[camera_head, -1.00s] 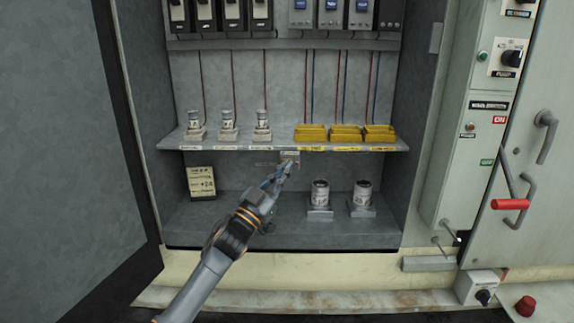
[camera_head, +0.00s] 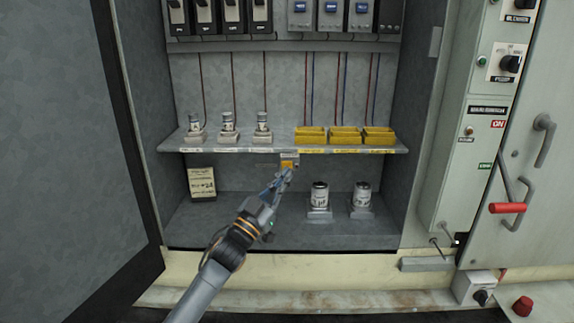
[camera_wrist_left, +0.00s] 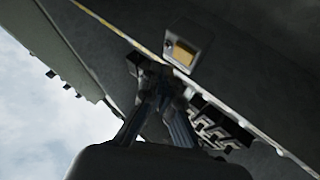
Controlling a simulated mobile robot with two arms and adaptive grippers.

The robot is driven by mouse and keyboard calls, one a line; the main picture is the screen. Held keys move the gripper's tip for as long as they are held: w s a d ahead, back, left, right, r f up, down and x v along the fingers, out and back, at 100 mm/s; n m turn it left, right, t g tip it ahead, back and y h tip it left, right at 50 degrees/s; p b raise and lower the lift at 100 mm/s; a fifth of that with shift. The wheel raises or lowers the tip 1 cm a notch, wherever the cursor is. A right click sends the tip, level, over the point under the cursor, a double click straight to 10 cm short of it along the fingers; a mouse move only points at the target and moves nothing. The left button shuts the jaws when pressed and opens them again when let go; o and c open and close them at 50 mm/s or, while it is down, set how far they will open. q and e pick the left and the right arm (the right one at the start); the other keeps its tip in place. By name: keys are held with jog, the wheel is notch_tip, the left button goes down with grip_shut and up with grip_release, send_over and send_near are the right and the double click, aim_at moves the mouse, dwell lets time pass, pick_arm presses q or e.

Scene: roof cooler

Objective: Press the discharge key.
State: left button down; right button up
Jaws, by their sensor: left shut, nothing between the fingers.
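A small grey box with an amber key (camera_head: 287,164) hangs under the front edge of the shelf, near its middle. This appears to be the discharge key. In the left wrist view the amber key (camera_wrist_left: 182,53) shows just beyond and right of my fingertips. My left gripper (camera_head: 284,175) is shut and empty, just below the key in the head view. The fingertips (camera_wrist_left: 160,76) look slightly apart from the key, but the exact gap is hard to tell. My right gripper is not in view.
The shelf (camera_head: 230,150) carries several fuse-like cylinders and yellow holders (camera_head: 345,136). Two larger cylinders (camera_head: 320,195) stand on the cabinet floor right of my gripper. A tag card (camera_head: 202,183) leans at the left. The open cabinet door (camera_head: 50,150) fills the left side.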

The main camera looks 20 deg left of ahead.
pick_arm(q)
jog(key=s, duration=0.2)
jog(key=s+d+p, duration=0.1)
jog(key=s, duration=0.1)
jog(key=shift+r+p, duration=0.1)
jog(key=shift+p, duration=0.2)
jog(key=shift+w, duration=0.1)
